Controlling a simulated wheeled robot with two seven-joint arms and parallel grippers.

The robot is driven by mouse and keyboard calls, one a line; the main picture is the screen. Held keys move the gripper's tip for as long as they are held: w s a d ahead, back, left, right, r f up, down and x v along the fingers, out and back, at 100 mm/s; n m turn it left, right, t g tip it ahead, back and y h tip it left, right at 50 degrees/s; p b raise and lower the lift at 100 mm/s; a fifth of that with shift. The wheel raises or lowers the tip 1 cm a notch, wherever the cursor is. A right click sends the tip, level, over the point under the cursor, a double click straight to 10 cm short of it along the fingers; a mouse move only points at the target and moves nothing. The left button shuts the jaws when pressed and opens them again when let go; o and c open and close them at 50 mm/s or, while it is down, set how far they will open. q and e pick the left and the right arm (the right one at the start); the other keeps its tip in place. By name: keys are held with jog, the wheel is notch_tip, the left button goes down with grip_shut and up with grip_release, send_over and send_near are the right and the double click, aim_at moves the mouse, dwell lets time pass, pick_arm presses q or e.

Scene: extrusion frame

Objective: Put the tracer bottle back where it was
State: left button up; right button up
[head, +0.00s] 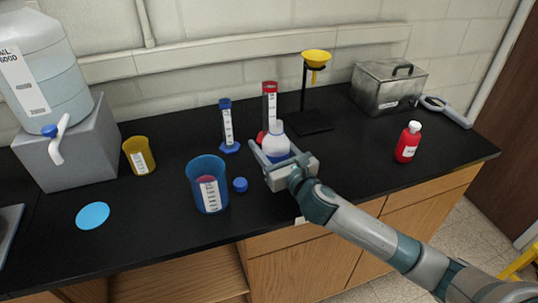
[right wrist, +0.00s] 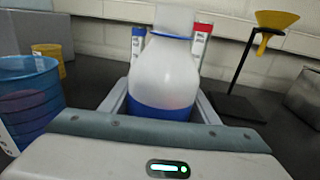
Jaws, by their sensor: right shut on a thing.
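A translucent white bottle (head: 275,143) with blue in its lower part stands upright between the fingers of my right gripper (head: 269,160). It also fills the middle of the right wrist view (right wrist: 165,78). My right gripper is shut on this bottle, with one finger on each side of its body. I cannot tell whether its base touches the black counter. A blue cap (head: 240,184) lies on the counter left of the gripper. A red bottle (head: 408,143) with a white cap stands apart at the right. A flat light-blue disc (head: 93,215) lies at the left. My left gripper is out of view.
A blue beaker (head: 204,172) with reddish contents is left of the cap. Blue (head: 227,127) and red (head: 269,102) cylinders stand behind the held bottle. A yellow funnel stand (head: 305,95), metal box (head: 388,88), yellow cup (head: 139,156) and large jug (head: 40,75) surround. Counter is clear before the red bottle.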

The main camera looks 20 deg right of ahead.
aim_at(271, 158)
jog(key=shift+f, duration=2)
jog(key=shift+f, duration=0.1)
jog(key=o, duration=1.3)
jog(key=shift+s+d, duration=0.1)
jog(key=shift+s, duration=0.4)
jog(key=s, duration=0.3)
jog(key=s+d+b, duration=0.1)
jog(key=s, duration=0.3)
jog(key=s+d+b, duration=0.1)
jog(key=s, duration=0.2)
jog(key=shift+s, duration=0.4)
